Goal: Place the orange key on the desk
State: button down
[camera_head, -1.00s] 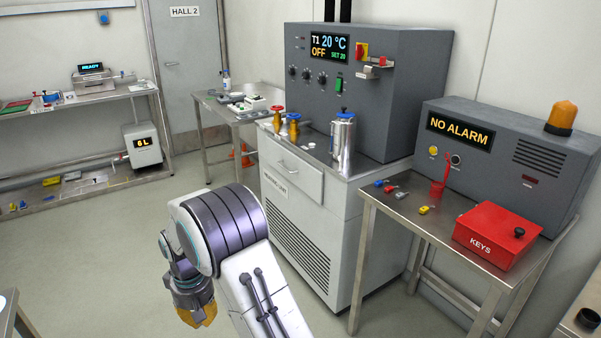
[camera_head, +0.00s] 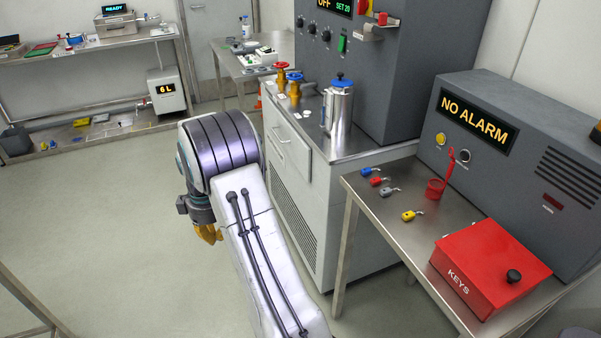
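My gripper (camera_head: 208,234) hangs at the end of my arm, left of the white cabinet and above the floor. Its orange-yellow tips show small and partly behind the arm, so I cannot tell whether they are open or shut or hold anything. A steel table (camera_head: 385,235) at the right, possibly the desk, bears small tagged pieces with metal ends: a blue one (camera_head: 367,171), a red one (camera_head: 376,181) and a yellow one (camera_head: 409,216). I cannot make out a clearly orange key. A closed red box marked KEYS (camera_head: 480,262) stands on the same table.
A grey alarm unit (camera_head: 520,150) reading NO ALARM stands at the table's back, with a red cup-shaped part (camera_head: 436,189) before it. The white cabinet (camera_head: 290,170) bears a steel canister (camera_head: 340,110) and valves. Open floor (camera_head: 110,220) lies left.

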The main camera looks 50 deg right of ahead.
jog(key=s+d+r+n+p, duration=0.25)
jog(key=s+d, duration=0.55)
jog(key=d, duration=0.4)
jog(key=s+d+r+n+p, duration=0.15)
jog(key=s+d+r, duration=0.25)
jog(key=s+d, duration=0.65)
jog(key=s+d+r+n+p, duration=0.1)
jog(key=s+d, duration=0.4)
jog(key=s, duration=0.5)
jog(key=s+d+r+n+p, duration=0.1)
jog(key=s+d+r+n, duration=0.2)
jog(key=s, duration=0.6)
jog(key=d+r, duration=0.1)
jog(key=d, duration=0.1)
jog(key=shift+s+d+h+p, duration=0.3)
jog(key=shift+s+h, duration=0.1)
